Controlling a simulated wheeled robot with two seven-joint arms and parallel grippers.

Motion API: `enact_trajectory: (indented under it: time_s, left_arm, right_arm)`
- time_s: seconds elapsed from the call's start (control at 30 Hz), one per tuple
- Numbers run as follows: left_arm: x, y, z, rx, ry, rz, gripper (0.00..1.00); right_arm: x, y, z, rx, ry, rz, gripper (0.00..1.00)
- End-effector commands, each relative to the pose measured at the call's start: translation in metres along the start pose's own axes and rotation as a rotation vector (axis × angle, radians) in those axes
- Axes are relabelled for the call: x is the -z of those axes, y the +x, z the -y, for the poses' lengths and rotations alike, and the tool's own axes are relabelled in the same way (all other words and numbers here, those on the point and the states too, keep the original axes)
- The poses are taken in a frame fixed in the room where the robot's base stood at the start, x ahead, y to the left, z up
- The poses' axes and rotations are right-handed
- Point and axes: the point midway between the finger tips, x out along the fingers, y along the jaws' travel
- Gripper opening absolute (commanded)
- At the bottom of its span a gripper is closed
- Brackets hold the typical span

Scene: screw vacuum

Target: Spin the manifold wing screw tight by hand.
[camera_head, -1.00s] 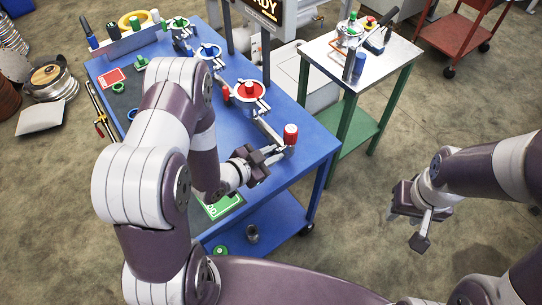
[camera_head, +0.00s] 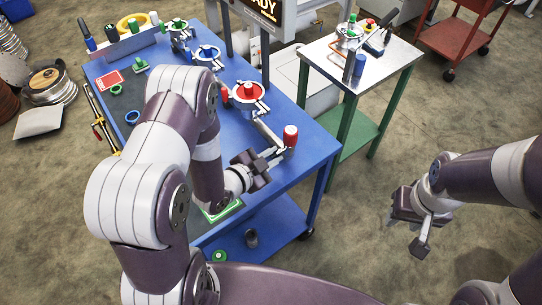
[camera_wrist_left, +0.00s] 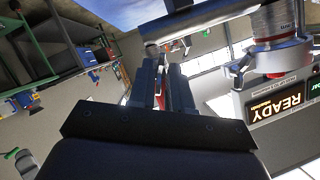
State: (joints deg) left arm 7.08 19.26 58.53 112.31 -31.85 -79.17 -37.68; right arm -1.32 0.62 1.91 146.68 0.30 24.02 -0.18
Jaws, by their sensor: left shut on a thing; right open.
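My left gripper (camera_head: 280,156) is at the near right corner of the blue table (camera_head: 228,130). Its fingers are shut at a red-capped upright piece (camera_head: 290,136) with a pale lower part. In the left wrist view the closed fingers (camera_wrist_left: 163,92) have a narrow strip of red between them. The fingers hide most of the held part, and I cannot make out the wing's shape. A grey cylindrical part (camera_head: 267,132) lies just behind, leading toward the red-topped clamped fitting (camera_head: 249,92). My right gripper (camera_head: 408,222) is open and empty, off the table over the floor.
Blue-topped (camera_head: 208,54) and green-topped (camera_head: 179,27) fittings stand farther back on the table. A steel-topped side table (camera_head: 362,65) with tools is at right. A green-edged card (camera_head: 222,211) lies by my left forearm. The floor under my right gripper is clear.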

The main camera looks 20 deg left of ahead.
Motion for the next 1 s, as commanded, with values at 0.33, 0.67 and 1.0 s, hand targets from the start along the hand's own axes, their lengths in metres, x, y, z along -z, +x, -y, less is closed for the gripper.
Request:
enact_trajectory:
  time_s: [0.33,0.67,1.0]
  left_arm:
    - [0.0,0.0,0.0,-0.001,-0.001,0.001,0.32]
    - [-0.002,-0.052,0.001,0.005,-0.006,0.005,0.32]
    - [-0.001,-0.121,0.001,0.003,-0.003,0.004,0.32]
  right_arm:
    - [0.0,0.0,0.0,0.0,0.0,0.0,0.43]
    - [0.0,0.004,0.0,0.0,0.0,0.0,0.43]
    - [-0.001,0.005,0.0,0.0,0.0,0.0,0.43]
